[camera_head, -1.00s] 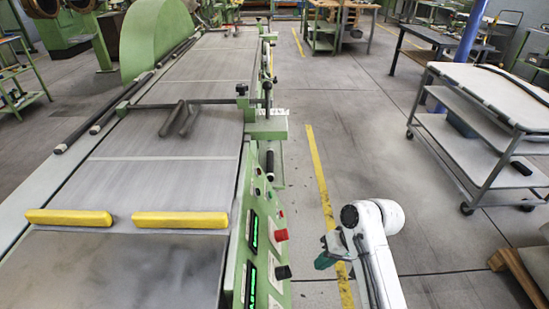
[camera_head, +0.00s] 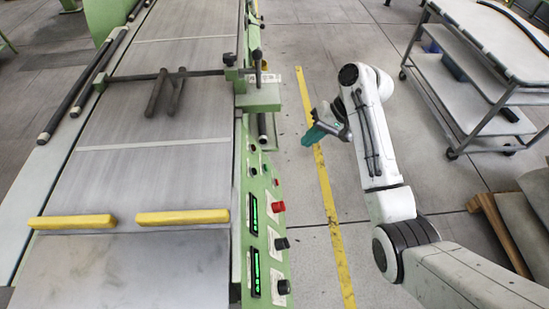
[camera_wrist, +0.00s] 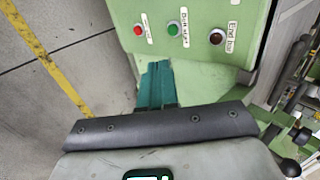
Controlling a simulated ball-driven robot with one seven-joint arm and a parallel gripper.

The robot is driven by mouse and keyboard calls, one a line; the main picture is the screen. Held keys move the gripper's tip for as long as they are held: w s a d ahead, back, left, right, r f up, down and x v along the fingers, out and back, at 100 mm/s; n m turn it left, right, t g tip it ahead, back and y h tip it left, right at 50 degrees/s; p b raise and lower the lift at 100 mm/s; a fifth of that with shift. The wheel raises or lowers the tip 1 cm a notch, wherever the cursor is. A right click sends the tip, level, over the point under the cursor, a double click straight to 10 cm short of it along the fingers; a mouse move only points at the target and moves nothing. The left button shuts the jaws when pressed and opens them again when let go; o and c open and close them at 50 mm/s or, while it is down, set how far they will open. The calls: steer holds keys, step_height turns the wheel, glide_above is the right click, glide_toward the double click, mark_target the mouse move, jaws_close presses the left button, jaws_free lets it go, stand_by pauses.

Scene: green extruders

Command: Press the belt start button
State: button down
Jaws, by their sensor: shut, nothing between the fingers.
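The machine's green control panel (camera_head: 262,200) stands along the right side of the belt. In the wrist view, the panel face (camera_wrist: 195,50) carries a red button (camera_wrist: 138,30), a green button (camera_wrist: 173,27) and a dark brownish-red button (camera_wrist: 216,36), each beside a small white label. The label by the green button is too small to read surely. My gripper's teal fingers (camera_wrist: 156,85) are shut and empty, pointing toward the panel just below the green button, apart from it. In the head view my gripper (camera_head: 314,135) is to the right of the panel, over the floor.
Two yellow bars (camera_head: 182,217) lie across the belt (camera_head: 150,185). The panel also has a larger red knob (camera_head: 278,207), black knobs (camera_head: 282,243) and lit green displays (camera_head: 254,214). A cart (camera_head: 460,100) stands at right. Floor beside the yellow line is open.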

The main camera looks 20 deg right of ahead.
glide_toward(267, 168)
step_height(267, 168, down, 4)
steer(key=shift+w+a+f, duration=0.2)
steer(key=shift+w+a, duration=0.05)
steer(key=shift+a, duration=0.3)
steer(key=shift+w+a+f, duration=0.2)
steer(key=shift+a+f, duration=0.05)
steer(key=shift+a, duration=0.25)
steer(key=shift+w+a+f, duration=0.2)
steer(key=shift+w+a, duration=0.05)
steer(key=shift+a, duration=0.3)
